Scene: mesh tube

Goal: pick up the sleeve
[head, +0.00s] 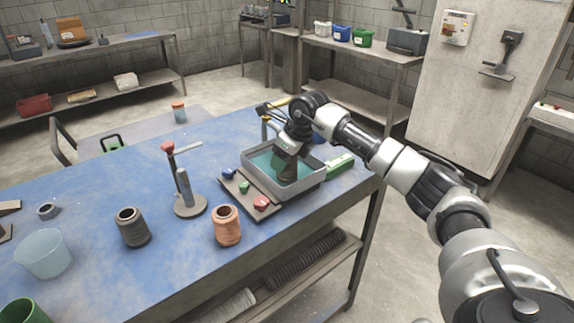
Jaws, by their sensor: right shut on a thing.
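My right gripper (288,153) reaches down into a grey tray (268,191) with a teal inside. It is shut on a dark, short tube-like sleeve (286,172), which is low inside the tray. The gripper hides the upper part of this sleeve, and I cannot tell whether it touches the tray floor. A dark grey sleeve (133,232) and a copper-coloured sleeve (228,230) stand upright on the blue table, apart from the gripper. My left gripper is not in view.
A stand with a red-topped post (189,205) is left of the tray. A board with blue, green and red knobs (240,190) lies at the tray's near left side. A green box (340,164) is right of it. A clear tub (43,257) stands far left.

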